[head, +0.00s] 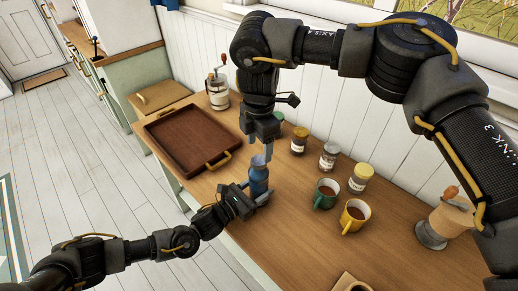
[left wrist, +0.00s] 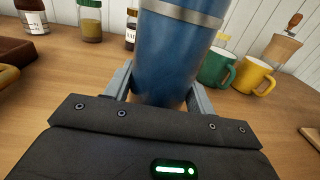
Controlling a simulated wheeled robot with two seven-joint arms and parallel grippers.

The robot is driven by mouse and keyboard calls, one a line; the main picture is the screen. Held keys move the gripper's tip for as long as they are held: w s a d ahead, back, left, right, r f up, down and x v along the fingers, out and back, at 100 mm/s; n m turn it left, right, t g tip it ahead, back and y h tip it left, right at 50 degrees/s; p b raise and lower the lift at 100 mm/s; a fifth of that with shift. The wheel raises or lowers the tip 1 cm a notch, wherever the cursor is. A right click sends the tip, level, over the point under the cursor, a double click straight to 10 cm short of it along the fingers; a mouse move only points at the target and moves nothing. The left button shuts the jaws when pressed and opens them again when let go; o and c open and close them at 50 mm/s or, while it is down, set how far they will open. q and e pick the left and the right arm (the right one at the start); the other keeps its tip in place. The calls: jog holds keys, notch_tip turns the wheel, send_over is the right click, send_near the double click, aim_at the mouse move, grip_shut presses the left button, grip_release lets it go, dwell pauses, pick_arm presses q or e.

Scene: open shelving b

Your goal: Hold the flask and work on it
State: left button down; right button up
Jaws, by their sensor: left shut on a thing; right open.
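A blue flask (head: 258,180) stands on the wooden counter (head: 325,235), right of the brown tray. In the left wrist view the flask (left wrist: 170,55) fills the upper middle, with a metal band around it. My left gripper (head: 252,195) is shut on the lower part of the flask, one finger on each side. My right gripper (head: 268,150) points down just above the top of the flask and is open. Whether its fingertips touch the top, I cannot tell. The top of the flask is outside the left wrist view.
A brown tray (head: 175,138) with yellow handles lies left of the flask. A green mug (head: 325,194) and a yellow mug (head: 355,215) stand to the right. Several jars (head: 328,156) stand behind. A coffee grinder (head: 447,222) is at the far right.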

jog(key=shift+c, duration=0.2)
jog(key=shift+w+r, duration=0.1)
jog(key=shift+r, duration=0.15)
jog(key=r+n, duration=0.1)
jog(key=n, duration=0.3)
jog(key=r+n, duration=0.1)
jog(key=n, duration=0.3)
jog(key=r+n, duration=0.1)
jog(key=n, duration=0.3)
jog(key=shift+w+d+t, duration=0.3)
jog(key=n, duration=0.3)
jog(key=s+n, duration=0.1)
jog(key=shift+a+f, duration=0.15)
jog(key=shift+a, duration=0.2)
